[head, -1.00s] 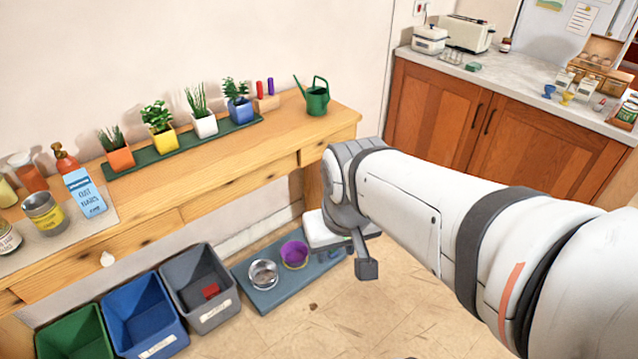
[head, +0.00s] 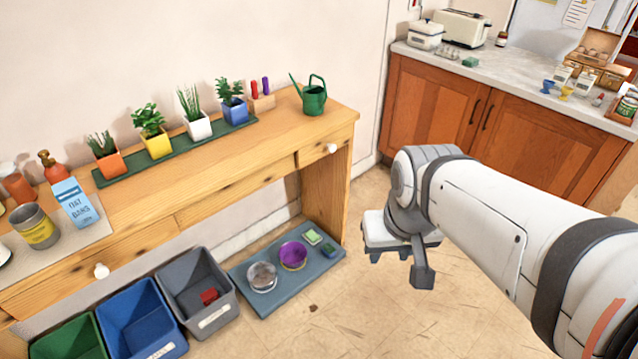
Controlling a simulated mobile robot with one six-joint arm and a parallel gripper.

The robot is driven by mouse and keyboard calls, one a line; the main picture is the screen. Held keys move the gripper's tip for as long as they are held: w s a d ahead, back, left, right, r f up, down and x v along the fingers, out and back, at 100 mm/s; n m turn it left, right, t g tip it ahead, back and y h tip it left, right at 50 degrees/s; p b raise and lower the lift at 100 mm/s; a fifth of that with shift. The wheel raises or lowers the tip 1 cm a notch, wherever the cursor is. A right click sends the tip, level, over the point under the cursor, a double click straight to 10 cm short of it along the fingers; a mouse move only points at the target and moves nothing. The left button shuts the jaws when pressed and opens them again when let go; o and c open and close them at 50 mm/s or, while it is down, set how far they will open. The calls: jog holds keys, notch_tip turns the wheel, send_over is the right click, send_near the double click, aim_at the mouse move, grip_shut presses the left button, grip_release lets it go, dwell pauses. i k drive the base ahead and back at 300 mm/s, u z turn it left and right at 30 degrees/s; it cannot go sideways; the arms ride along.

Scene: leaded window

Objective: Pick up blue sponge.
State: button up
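A small blue sponge (head: 329,251) with some green on it lies at the right of the grey-blue mat (head: 274,301) on the floor, beside the desk's right leg. A light green sponge (head: 312,237) lies just behind it, to the left. My gripper (head: 388,258) hangs to the right of the mat, above the floor and apart from the blue sponge. Its two short dark fingers look spread, with nothing seen between them.
A metal bowl (head: 262,277) and a purple bowl (head: 292,256) stand on the mat. Grey (head: 222,318), blue (head: 168,346) and green bins stand to its left. The wooden desk (head: 240,150) overhangs behind, with plants and a watering can (head: 314,98).

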aim_at(328, 249)
jog(key=u, duration=0.05)
jog(key=k, duration=0.5)
jog(key=z, duration=0.3)
jog(key=i, duration=1.5)
jog(key=u, duration=0.8)
